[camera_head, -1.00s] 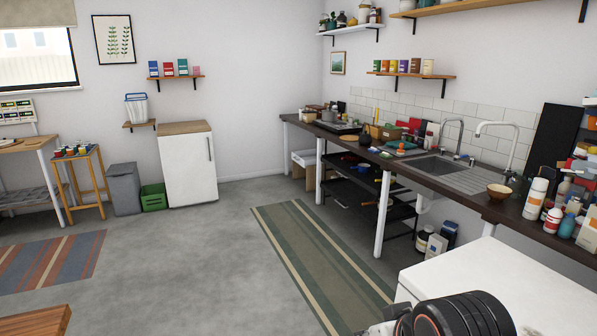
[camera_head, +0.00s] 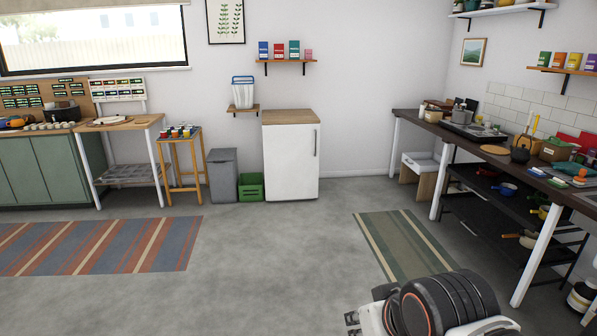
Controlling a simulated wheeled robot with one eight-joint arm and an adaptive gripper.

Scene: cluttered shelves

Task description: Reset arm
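Part of my own arm (camera_head: 440,305) shows at the bottom right of the head view, a black ribbed joint with white and grey parts beside it. It is cut off by the lower picture edge. I cannot make out my gripper's fingers in this view, nor anything held.
A long dark counter (camera_head: 470,137) on white legs runs along the right wall, with a shelf of pans below. A white fridge (camera_head: 291,165), green crate (camera_head: 250,190) and grey bin (camera_head: 222,178) stand at the back. A striped rug (camera_head: 110,246) and green rug (camera_head: 408,246) lie on open floor.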

